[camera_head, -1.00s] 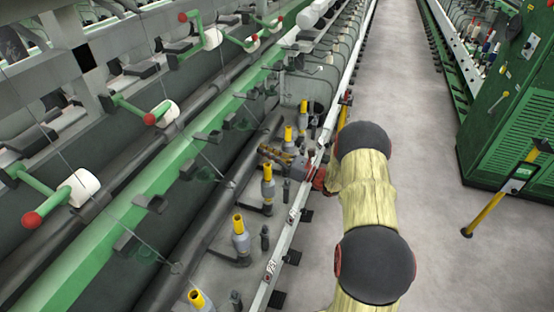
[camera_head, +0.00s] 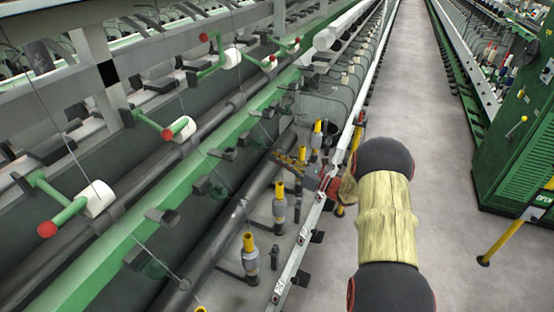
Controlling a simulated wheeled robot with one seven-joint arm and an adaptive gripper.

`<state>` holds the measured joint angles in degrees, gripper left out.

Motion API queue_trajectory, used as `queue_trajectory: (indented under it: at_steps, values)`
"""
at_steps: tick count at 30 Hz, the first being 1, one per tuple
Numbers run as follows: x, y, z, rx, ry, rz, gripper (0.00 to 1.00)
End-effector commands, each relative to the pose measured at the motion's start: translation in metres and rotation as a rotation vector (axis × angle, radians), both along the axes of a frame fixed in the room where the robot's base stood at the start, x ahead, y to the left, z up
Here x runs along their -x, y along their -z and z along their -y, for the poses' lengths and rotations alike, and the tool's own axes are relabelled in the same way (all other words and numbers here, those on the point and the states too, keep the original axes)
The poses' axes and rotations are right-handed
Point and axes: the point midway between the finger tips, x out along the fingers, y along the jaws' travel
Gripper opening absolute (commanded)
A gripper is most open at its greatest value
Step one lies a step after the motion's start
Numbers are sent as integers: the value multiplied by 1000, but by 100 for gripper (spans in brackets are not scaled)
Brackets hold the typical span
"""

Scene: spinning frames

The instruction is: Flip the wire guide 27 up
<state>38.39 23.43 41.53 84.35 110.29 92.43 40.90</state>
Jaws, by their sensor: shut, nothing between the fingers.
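Several wire guides, dark brackets along the green rail (camera_head: 180,180) of the spinning frame, are in the head view. Two of them are a nearer guide (camera_head: 162,216) and a farther one (camera_head: 222,153). I cannot tell which is number 27, as no number on them is legible. My gripper (camera_head: 277,156) is small in the picture, right of the rail, above the row of yellow-topped spindles. It points left and is shut with nothing in it. It appears apart from the guides. My arm reaches it from the lower right.
Yellow-topped spindles (camera_head: 280,205) stand below and nearer than my gripper. A pale front rail (camera_head: 298,255) runs along the frame. White rollers on green arms (camera_head: 98,198) hang at upper left. The grey aisle floor (camera_head: 400,70) is clear; a green cabinet (camera_head: 500,150) stands right.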

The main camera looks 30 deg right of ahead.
Motion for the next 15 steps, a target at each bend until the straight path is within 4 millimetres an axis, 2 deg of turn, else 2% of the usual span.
queue_trajectory:
  at_steps: [1, 15]
  values:
    - [0, -6, 0, 8, 0, -8, 0]
    - [2, -12, 1, 46, 0, -57, 0]
